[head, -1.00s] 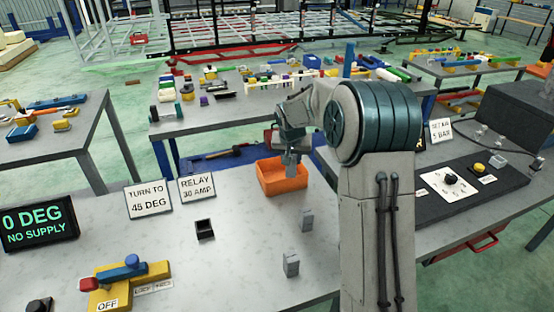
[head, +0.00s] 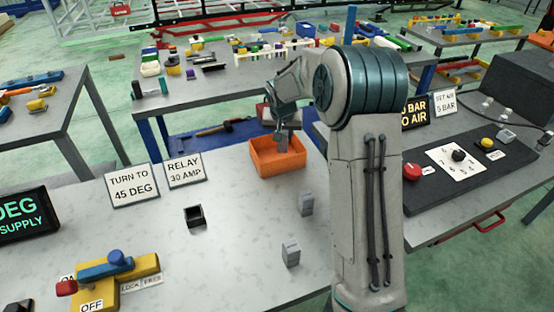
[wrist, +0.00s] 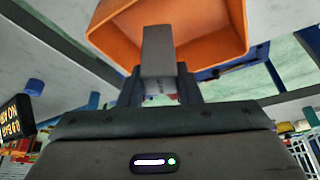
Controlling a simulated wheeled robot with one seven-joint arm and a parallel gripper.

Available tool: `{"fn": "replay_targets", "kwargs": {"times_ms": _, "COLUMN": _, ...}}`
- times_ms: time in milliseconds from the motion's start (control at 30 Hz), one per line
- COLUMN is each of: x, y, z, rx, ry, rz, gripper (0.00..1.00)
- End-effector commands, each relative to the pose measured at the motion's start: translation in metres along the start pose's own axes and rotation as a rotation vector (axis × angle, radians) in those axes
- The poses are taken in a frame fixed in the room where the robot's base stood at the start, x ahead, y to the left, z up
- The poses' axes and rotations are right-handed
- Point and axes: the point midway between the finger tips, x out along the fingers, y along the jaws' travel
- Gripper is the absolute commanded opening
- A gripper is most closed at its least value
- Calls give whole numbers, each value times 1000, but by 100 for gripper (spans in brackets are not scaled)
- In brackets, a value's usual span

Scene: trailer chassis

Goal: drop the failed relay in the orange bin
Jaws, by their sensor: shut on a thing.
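The orange bin (head: 278,158) stands open at the far edge of the near grey table. My gripper (head: 281,138) is over it, shut on a grey block-shaped relay (wrist: 157,52). In the wrist view the relay sticks out from between the fingers (wrist: 158,92), in front of the bin's open inside (wrist: 210,45). The relay looks above the bin; how far its lower end is from the bin floor is unclear. Two similar grey relays, one (head: 306,203) farther and one (head: 291,252) nearer, stand on the table. A black socket (head: 195,216) is left of them.
A "RELAY 30 AMP" sign (head: 185,170) and a "TURN TO 45 DEG" sign (head: 133,186) stand left of the bin. A yellow and blue valve fixture (head: 118,268) is at the front left. A dark control panel (head: 465,165) is on the right. Tabletop around the socket is clear.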

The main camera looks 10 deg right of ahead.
Motion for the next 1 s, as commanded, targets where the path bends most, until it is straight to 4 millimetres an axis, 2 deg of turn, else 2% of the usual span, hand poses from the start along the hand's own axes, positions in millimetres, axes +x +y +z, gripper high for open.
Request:
{"fn": "replay_targets", "kwargs": {"times_ms": 100, "x": 7, "y": 0, "z": 3, "rx": 1, "ry": 0, "rz": 0, "gripper": 7}}
{"fn": "replay_targets", "kwargs": {"times_ms": 333, "x": 7, "y": 0, "z": 3, "rx": 1, "ry": 1, "rz": 0, "gripper": 7}}
{"fn": "replay_targets", "kwargs": {"times_ms": 367, "x": 7, "y": 0, "z": 3, "rx": 1, "ry": 1, "rz": 0, "gripper": 33}}
{"fn": "replay_targets", "kwargs": {"times_ms": 433, "x": 7, "y": 0, "z": 3, "rx": 1, "ry": 1, "rz": 0, "gripper": 53}}
{"fn": "replay_targets", "kwargs": {"times_ms": 467, "x": 7, "y": 0, "z": 3, "rx": 1, "ry": 1, "rz": 0, "gripper": 56}}
{"fn": "replay_targets", "kwargs": {"times_ms": 767, "x": 6, "y": 0, "z": 3, "rx": 1, "ry": 1, "rz": 0, "gripper": 56}}
{"fn": "replay_targets", "kwargs": {"times_ms": 867, "x": -1, "y": 0, "z": 2, "rx": 1, "ry": 3, "rz": 0, "gripper": 56}}
{"fn": "replay_targets", "kwargs": {"times_ms": 1000, "x": -23, "y": 0, "z": 2, "rx": 1, "ry": 6, "rz": -1, "gripper": 56}}
